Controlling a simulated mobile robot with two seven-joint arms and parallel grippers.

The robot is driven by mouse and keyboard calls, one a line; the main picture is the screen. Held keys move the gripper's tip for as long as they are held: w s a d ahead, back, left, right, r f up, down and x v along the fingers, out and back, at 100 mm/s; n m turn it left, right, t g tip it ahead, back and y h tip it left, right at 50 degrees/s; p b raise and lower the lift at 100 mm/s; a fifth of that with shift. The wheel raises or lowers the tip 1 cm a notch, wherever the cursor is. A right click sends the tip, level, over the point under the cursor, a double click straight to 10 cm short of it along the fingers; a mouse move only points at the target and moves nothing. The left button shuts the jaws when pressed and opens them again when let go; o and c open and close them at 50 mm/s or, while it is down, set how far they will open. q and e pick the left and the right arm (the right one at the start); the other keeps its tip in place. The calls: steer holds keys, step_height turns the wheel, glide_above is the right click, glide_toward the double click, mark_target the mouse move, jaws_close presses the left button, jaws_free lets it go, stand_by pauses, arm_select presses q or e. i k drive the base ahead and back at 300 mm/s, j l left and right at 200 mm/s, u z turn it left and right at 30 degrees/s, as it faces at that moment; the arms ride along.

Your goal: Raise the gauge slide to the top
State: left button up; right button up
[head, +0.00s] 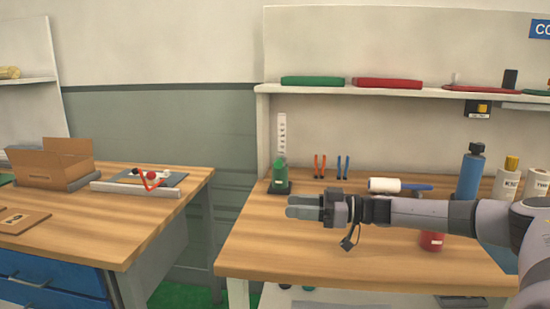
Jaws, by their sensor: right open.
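The gauge stands upright at the left back of the right workbench, with a white marked scale (282,132) above. Its green slide (279,172) is low on the gauge, just over the dark base (279,187). My right gripper (291,206) reaches in from the right, pointing left, in front of the gauge and lower in the picture. It is open and appears empty, apart from the slide. My left gripper is out of view.
A shelf (400,92) runs above. A cardboard box (52,162) sits on the left bench. The right bench's front left is clear.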

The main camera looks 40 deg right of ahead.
mark_target(280, 163)
steer(key=i+l, duration=0.35)
steer(key=l, duration=0.15)
steer(key=i+l, duration=0.35)
steer(key=l, duration=0.15)
